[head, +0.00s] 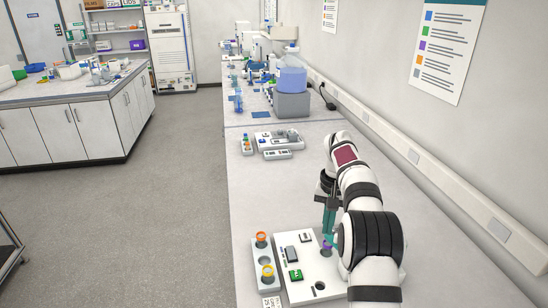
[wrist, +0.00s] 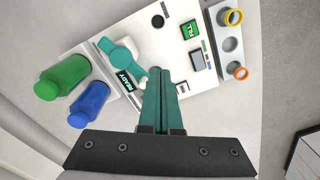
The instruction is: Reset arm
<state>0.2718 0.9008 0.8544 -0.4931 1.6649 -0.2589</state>
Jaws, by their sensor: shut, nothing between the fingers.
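My gripper (head: 328,222) has teal fingers that point down over the white instrument (head: 312,272) on the bench. In the wrist view my gripper (wrist: 160,80) has its fingers pressed together with nothing between them. The instrument also shows in the wrist view (wrist: 165,45), with a green labelled button (wrist: 190,31), a small READY display (wrist: 130,81) and a teal round part (wrist: 121,52) left of the fingertips. A small purple part (head: 327,247) shows just below the fingertips in the head view. I cannot tell whether the fingers touch anything.
A rack (head: 262,252) with an orange-ringed tube (head: 261,239) and a yellow-ringed tube (head: 267,271) stands left of the instrument. Another device (head: 280,139) stands farther back; bench between is clear. A wall is at right.

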